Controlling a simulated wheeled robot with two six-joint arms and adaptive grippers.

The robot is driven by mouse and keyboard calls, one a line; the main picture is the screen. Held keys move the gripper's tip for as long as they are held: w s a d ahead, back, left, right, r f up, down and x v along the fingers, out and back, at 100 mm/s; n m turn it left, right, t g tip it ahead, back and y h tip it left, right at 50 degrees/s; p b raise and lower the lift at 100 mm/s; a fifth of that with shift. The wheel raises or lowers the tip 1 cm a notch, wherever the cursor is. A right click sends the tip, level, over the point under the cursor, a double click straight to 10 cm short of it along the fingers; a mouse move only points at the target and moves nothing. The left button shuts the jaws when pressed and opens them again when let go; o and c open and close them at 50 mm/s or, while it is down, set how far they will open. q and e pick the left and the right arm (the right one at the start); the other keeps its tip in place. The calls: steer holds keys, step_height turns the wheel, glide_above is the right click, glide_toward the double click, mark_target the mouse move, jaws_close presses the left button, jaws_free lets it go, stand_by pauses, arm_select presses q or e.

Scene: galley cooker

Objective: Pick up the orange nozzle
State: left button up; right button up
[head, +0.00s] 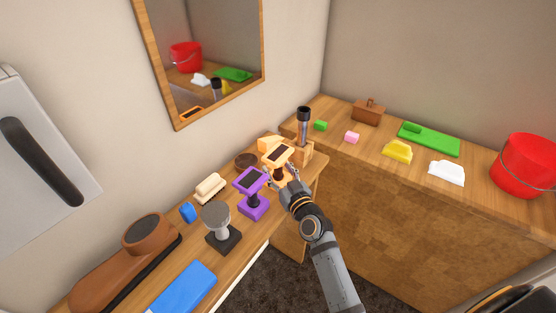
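The orange nozzle (277,154) stands on the wooden counter near its inner corner. It has a tilted orange head with a dark rectangular face, above a dark neck and an orange lower part. My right gripper (281,176) is at its neck and lower part, reaching in from the front right. Its fingers look spread to either side of the nozzle, but their contact with it is too small and partly hidden to tell. My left gripper is not in view.
A purple nozzle-like piece (251,181) stands close on the left, with a grey round-headed one (217,219) beyond it. A dark cylinder on a wooden block (303,128) stands close behind right. The right counter holds sponges, a green board (438,142) and a red bucket (524,166).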

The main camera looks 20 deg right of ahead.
mark_target(278, 162)
steer(key=shift+s, duration=0.15)
steer(key=shift+c, duration=0.6)
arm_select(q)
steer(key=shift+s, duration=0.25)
arm_select(e)
jaws_close()
steer(key=shift+r, duration=0.15)
steer(key=shift+r, duration=0.3)
step_height(278, 162, up, 3)
steer(key=shift+f+p, duration=0.15)
steer(key=shift+p, duration=0.5)
arm_select(q)
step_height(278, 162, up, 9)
steer(key=p, duration=0.7)
arm_select(e)
steer(key=s+d+r, duration=0.5)
steer(key=s+r, duration=0.4)
steer(key=s, duration=0.4)
steer(key=shift+r, duration=0.3)
